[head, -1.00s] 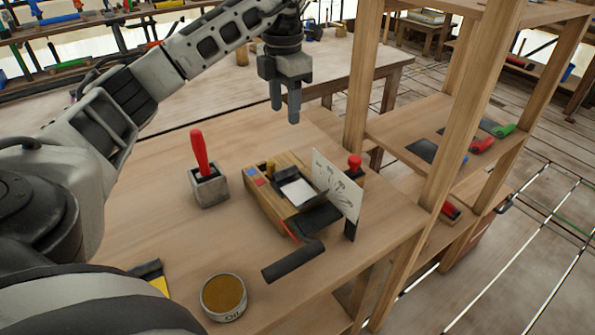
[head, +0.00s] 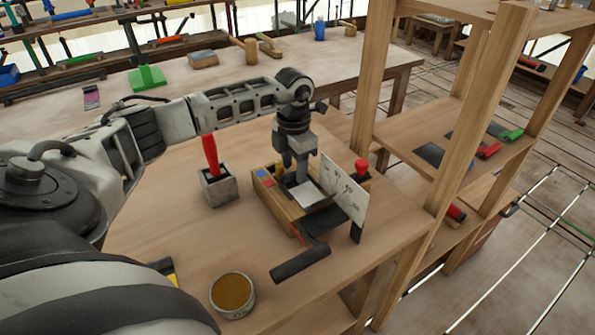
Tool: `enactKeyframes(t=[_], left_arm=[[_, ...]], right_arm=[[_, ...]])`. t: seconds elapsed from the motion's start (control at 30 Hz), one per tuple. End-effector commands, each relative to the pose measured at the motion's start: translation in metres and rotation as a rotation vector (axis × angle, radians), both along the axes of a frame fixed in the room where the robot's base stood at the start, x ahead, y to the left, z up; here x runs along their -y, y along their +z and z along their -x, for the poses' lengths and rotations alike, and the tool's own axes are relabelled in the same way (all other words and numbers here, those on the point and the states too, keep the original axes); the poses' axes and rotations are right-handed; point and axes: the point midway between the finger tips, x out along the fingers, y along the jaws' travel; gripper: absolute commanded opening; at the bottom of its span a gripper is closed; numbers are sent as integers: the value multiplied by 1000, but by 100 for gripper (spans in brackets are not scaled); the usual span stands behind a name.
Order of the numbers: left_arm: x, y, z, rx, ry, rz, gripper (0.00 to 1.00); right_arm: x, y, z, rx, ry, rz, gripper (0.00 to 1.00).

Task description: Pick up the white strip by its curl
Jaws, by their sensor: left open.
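A white piece (head: 309,194), which looks like the strip, lies in a dark recess of the wooden box (head: 277,206) on the bench. No curl can be made out at this size, and my gripper hides part of the recess. My left gripper (head: 296,174) points down over the box, just behind the white piece. Its fingers are open; whether they touch anything is not clear. My right gripper is out of view.
A pale card with drawings (head: 344,189) stands upright along the box's right side, near a red knob (head: 361,167). A grey block (head: 218,186) with a red handle stands left. A dark-handled tool (head: 300,262) and a round tin (head: 232,293) lie in front.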

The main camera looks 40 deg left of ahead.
Motion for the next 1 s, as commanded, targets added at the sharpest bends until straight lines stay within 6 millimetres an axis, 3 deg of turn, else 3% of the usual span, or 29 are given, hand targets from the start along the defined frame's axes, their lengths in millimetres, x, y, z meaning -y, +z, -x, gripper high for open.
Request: enactKeyframes(t=[0.3, 0.47, 0.8, 1.0], left_arm=[[0, -6, 0, 0, 0, 0, 44], [0, -6, 0, 0, 0, 0, 0], [0, -4, -1, 3, 1, 0, 0], [0, 9, -1, 6, 1, 1, 0]], right_arm=[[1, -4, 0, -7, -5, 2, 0], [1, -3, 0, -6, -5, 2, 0], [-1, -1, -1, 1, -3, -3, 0], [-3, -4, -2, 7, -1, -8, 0]])
